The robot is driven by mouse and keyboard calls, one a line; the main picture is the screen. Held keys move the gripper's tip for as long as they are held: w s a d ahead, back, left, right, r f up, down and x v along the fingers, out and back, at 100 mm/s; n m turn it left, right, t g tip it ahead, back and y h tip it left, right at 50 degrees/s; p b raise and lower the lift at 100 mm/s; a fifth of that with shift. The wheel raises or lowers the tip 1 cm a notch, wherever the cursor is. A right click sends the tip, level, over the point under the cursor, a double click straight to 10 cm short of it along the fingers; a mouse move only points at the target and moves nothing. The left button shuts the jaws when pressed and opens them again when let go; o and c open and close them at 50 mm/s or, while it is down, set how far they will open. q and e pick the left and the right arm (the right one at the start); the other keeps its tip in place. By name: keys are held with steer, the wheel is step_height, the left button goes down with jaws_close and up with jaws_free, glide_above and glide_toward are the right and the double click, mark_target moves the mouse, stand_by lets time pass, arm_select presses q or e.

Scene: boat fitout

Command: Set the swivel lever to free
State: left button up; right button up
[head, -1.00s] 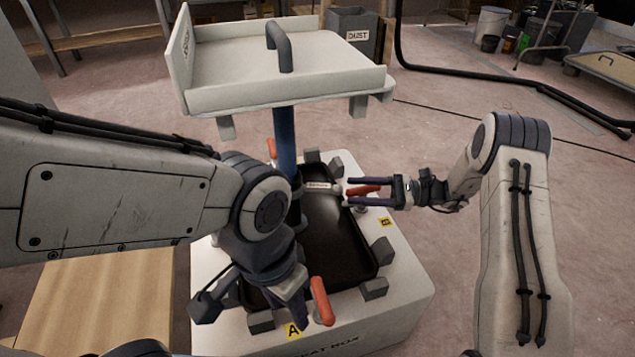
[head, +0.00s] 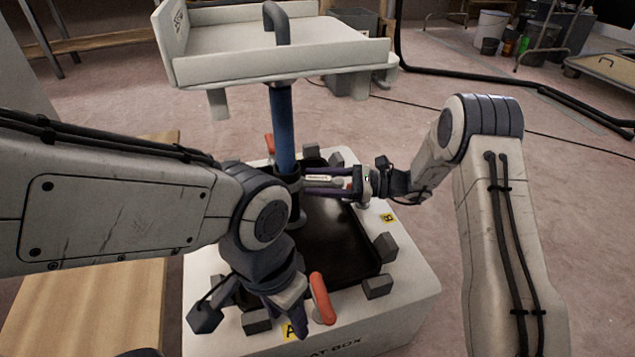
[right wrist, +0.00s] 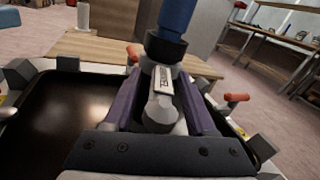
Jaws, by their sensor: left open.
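The swivel lever (head: 318,179), a light grey arm with a small label, sticks out from the base of the blue post (head: 283,130). It also shows in the right wrist view (right wrist: 160,100); its label is too small to read. My right gripper (head: 306,182) is open, with its dark purple fingers on either side of the lever; the fingers also show in the right wrist view (right wrist: 160,85). I cannot tell whether either finger touches it. My left gripper (head: 285,305) is open, pointing down beside a red handle (head: 321,298) near mark A; its fingertips are partly unclear.
The post carries a white tray-like seat (head: 285,90) with a hooped handle. The post stands on a white box (head: 400,290) with a dark recessed top and grey blocks around it. Another red handle (right wrist: 236,98) stands beside the post. A wooden platform (head: 95,290) lies at left.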

jaws_close()
stand_by(1.3)
